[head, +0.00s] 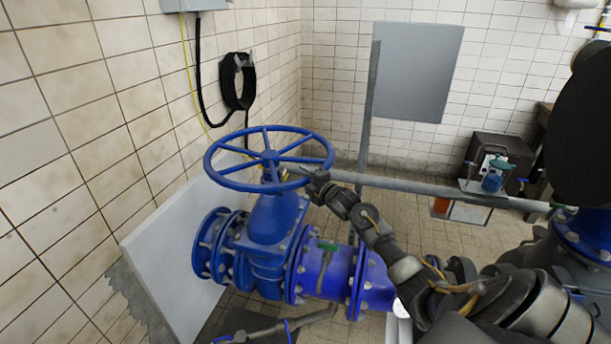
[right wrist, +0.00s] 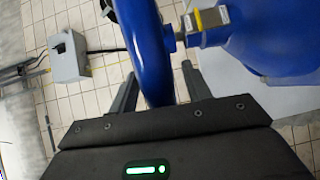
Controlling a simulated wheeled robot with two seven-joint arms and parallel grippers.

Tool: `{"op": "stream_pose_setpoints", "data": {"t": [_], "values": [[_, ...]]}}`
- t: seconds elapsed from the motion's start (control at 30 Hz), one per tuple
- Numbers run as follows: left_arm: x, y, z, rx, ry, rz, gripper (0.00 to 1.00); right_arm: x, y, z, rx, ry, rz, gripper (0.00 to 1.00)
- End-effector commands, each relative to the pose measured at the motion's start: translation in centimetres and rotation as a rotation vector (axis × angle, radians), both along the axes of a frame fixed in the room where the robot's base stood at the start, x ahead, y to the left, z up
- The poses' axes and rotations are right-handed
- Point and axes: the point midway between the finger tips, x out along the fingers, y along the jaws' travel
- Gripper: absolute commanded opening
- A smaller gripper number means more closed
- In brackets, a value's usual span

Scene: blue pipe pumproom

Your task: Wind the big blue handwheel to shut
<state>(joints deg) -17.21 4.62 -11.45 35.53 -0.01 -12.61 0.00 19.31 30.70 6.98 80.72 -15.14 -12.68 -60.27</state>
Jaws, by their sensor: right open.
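The big blue handwheel (head: 268,158) sits level on top of a blue gate valve (head: 270,230), with spokes running to its hub. My right gripper (head: 312,180) is at the right front of the wheel's rim. In the right wrist view, the blue rim (right wrist: 148,45) passes between the two spread fingers of the right gripper (right wrist: 158,90). The gripper is open around the rim; I cannot tell whether a finger touches it. I cannot make out my left gripper.
A grey horizontal pipe (head: 410,187) runs behind my right arm. A white slanted panel (head: 165,245) stands left of the valve. A black hose coil (head: 238,82) hangs on the tiled wall. A dark box (head: 497,155) stands at the back right.

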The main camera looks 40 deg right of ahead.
Motion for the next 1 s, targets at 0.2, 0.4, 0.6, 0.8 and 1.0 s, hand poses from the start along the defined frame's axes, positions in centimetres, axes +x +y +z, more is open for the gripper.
{"op": "stream_pose_setpoints", "data": {"t": [0.2,0.4,0.6,0.8,1.0], "values": [[0.02,-0.04,0.07,0.000,0.000,0.000,0.00,0.40,0.02,-0.04,0.001,0.000,0.001,0.49],[0.03,-0.08,0.06,-0.001,-0.001,0.000,0.00,0.36,0.01,-0.04,0.001,0.000,0.001,0.39],[0.04,-0.11,0.06,-0.001,-0.001,0.000,0.00,0.34,-0.01,-0.04,0.001,0.000,0.000,0.13],[0.04,-0.11,0.06,-0.001,-0.001,0.000,0.00,0.33,-0.02,-0.05,0.001,0.000,0.000,0.00],[0.11,-0.12,0.30,-0.001,-0.002,0.000,0.00,-0.06,-0.08,-0.06,0.001,0.002,-0.019,0.00]]}}
